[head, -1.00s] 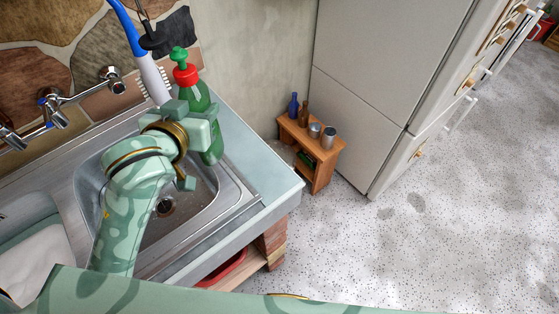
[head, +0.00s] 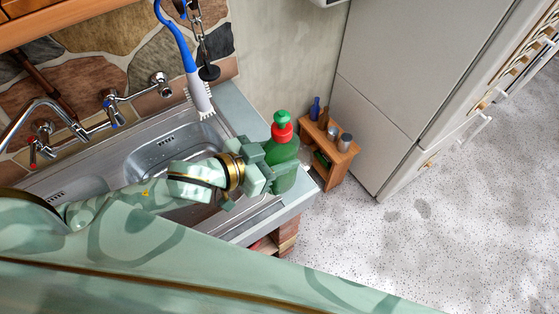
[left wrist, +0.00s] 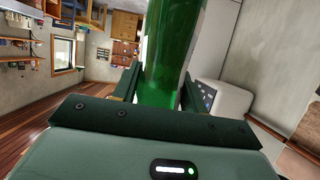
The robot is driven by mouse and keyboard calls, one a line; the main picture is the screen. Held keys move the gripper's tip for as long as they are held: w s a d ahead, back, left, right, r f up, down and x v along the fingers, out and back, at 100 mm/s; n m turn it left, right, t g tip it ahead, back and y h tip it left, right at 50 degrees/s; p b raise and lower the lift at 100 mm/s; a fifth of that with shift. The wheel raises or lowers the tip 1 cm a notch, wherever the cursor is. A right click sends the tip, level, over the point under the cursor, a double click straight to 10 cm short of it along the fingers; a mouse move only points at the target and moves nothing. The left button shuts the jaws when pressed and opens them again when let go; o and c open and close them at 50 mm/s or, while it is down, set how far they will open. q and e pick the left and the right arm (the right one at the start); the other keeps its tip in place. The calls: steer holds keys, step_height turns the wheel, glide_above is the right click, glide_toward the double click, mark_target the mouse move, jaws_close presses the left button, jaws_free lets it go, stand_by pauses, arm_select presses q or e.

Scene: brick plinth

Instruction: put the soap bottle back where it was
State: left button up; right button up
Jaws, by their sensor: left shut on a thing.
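The soap bottle (head: 284,152) is green with a red collar and a green pump top. In the head view it is upright, over the right end of the metal sink counter. My left gripper (head: 268,170) is shut on its body from the left. The bottle also shows in the left wrist view (left wrist: 172,50), between the two fingers of the left gripper (left wrist: 160,95). I cannot tell whether its base touches the counter, as the gripper hides part of it. My right gripper is not in view.
The sink basin (head: 160,152) lies left of the bottle, with taps (head: 115,105) on the wall behind. A blue-handled brush (head: 195,85) hangs there. A small wooden shelf (head: 340,160) with little bottles stands on the floor at right, before a fridge (head: 400,80).

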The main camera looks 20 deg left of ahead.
arm_select(q)
steer(key=w+a+f+b, duration=0.2)
steer(key=w+f, duration=0.8)
steer(key=f, duration=0.1)
steer(key=shift+w+f, duration=0.2)
steer(key=shift+w, duration=0.05)
steer(key=shift+f, duration=0.1)
steer(key=o, duration=1.4)
steer(key=v, duration=1.2)
steer(key=shift+s+p, duration=0.1)
steer(key=shift+p, duration=0.25)
